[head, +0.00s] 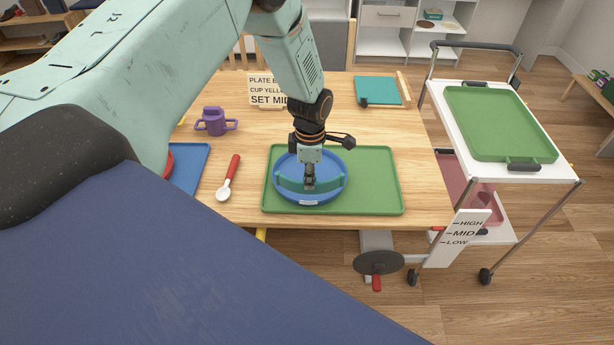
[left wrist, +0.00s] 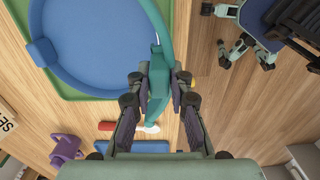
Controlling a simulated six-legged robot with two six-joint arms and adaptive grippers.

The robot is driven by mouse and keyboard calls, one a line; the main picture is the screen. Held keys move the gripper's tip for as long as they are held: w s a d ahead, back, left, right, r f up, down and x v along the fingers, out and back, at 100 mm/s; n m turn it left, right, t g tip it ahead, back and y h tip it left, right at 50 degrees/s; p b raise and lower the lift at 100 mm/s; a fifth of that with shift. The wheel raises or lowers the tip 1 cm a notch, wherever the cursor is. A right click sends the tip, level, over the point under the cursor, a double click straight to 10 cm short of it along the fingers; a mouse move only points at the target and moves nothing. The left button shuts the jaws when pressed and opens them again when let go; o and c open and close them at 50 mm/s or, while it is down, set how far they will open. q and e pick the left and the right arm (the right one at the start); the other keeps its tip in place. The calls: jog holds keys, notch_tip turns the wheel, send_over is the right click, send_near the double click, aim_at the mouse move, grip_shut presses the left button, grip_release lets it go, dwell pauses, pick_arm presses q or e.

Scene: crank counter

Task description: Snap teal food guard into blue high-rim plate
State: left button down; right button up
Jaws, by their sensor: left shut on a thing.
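The blue high-rim plate (head: 310,161) lies on a green tray (head: 380,180) on the wooden table. It fills the upper left of the left wrist view (left wrist: 95,50). The teal food guard (head: 290,184) is a curved band over the near part of the plate. My left gripper (head: 309,184) points down and is shut on the guard. In the left wrist view, the guard (left wrist: 157,85) passes between the fingers (left wrist: 160,88) and overlaps the plate's rim. I cannot tell whether the guard touches the rim or hangs above it.
A purple two-handled cup (head: 215,122), a red-handled spoon (head: 229,178) and a blue tray (head: 190,168) are left of the green tray. A cart with a green tray (head: 500,120) is right. A crank (head: 378,263) hangs below the table's front edge.

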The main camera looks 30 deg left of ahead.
pick_arm(q)
jog(key=shift+s+a, duration=0.1)
jog(key=shift+s, duration=0.05)
jog(key=shift+s+a+f+b, duration=0.15)
jog(key=shift+f+b, duration=0.15)
jog(key=shift+f, duration=0.55)
jog(key=shift+w+d+f+b, duration=0.1)
jog(key=shift+w+f+b, duration=0.2)
jog(key=shift+f, duration=0.35)
jog(key=shift+w+d+f+b, duration=0.1)
jog(key=shift+f+b, duration=0.3)
jog(key=shift+f, duration=0.25)
jog(key=shift+s+a+r, duration=0.1)
jog(key=shift+s+a, duration=0.1)
jog(key=shift+s, duration=0.1)
jog(key=shift+w+d+f, duration=0.2)
jog(key=shift+w+d, duration=0.05)
jog(key=shift+a, duration=0.1)
jog(key=shift+s, duration=0.1)
